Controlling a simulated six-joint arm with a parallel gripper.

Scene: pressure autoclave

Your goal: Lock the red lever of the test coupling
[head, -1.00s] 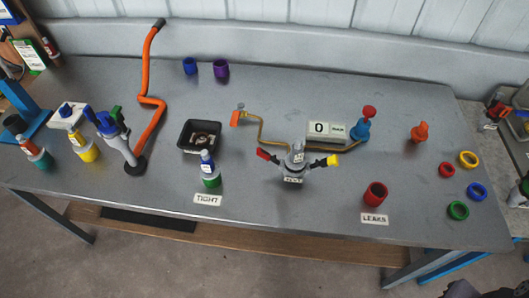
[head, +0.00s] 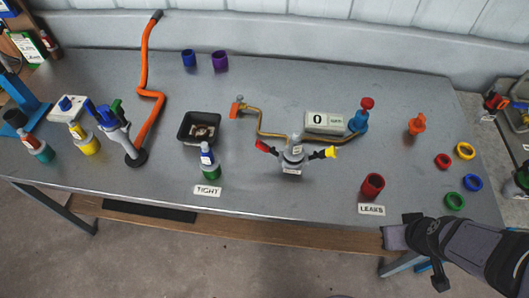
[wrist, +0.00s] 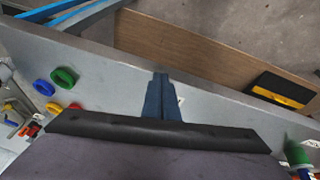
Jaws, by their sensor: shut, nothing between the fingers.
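The test coupling (head: 292,158) stands upright near the table's middle, grey, with a label on its front. Its red lever (head: 264,147) sticks out to the left and slightly up. Its yellow lever (head: 330,152) sticks out to the right. My gripper (head: 388,238) is at the table's front edge, below the LEAKS label, well to the right of and in front of the coupling. Its fingers (wrist: 161,82) are shut and empty in the wrist view. The coupling does not show in the wrist view.
A brass pipe (head: 262,125) runs behind the coupling to the blue valve (head: 358,122) and the counter box (head: 324,122). A red cup (head: 372,186) stands between my gripper and the coupling's right side. A green-based bottle (head: 209,163) stands left. Table in front of the coupling is clear.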

